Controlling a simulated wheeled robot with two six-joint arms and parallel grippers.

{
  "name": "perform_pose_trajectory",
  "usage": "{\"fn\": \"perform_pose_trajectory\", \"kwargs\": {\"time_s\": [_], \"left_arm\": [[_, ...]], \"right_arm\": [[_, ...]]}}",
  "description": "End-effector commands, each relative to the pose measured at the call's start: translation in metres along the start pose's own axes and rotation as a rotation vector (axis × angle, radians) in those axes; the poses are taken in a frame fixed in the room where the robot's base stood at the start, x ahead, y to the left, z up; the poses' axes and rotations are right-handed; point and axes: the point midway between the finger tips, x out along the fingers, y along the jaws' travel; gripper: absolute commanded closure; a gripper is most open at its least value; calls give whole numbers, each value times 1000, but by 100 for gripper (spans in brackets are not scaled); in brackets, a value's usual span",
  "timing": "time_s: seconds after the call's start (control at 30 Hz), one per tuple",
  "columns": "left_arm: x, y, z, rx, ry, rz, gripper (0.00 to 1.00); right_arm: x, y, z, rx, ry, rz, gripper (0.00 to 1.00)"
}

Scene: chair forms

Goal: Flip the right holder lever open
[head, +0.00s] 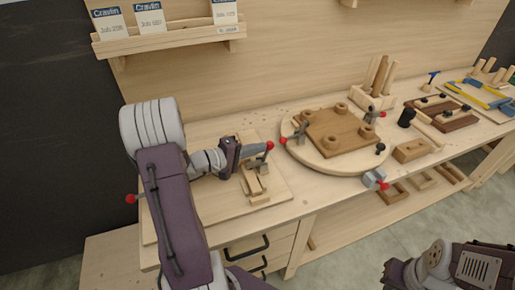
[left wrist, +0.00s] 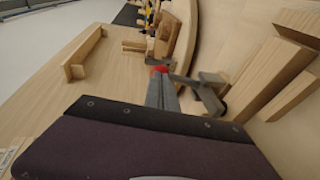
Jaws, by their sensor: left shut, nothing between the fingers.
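The right holder lever (head: 260,160) is a grey metal toggle with a red knob (head: 270,145). It stands on a board at the left of the bench, beside a wooden fixture (head: 252,180). My left gripper (head: 252,149) is shut and empty, its tips close to the red knob. In the left wrist view the shut fingers (left wrist: 163,92) point at the red knob (left wrist: 160,69), with grey lever metal (left wrist: 208,92) just right of them. I cannot tell whether they touch. Another red knob (head: 131,198) shows left of my arm; its holder is hidden. My right gripper's fingers are out of view.
A round wooden turntable (head: 300,157) with a block and red-knobbed clamps stands right of the fixture. A small grey vise (head: 374,178) sits at the bench edge. A card shelf (head: 170,41) hangs above. Wooden blocks and tools fill the bench's right side.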

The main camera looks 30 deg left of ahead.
Motion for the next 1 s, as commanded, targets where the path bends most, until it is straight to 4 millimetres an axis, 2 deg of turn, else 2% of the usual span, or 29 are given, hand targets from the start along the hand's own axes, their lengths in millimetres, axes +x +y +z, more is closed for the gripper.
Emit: {"fn": "perform_pose_trajectory", "kwargs": {"time_s": [0.27, 0.57, 0.77, 1.0], "left_arm": [[7, 7, 2, 25, -2, -95, 100], [27, 15, 6, 76, -4, -346, 100], [41, 18, 9, 110, -5, -534, 100], [58, 16, 13, 152, -5, -753, 100]], "right_arm": [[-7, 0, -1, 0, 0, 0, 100], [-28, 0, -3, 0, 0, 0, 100], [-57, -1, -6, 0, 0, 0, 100], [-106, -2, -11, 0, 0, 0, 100]]}}
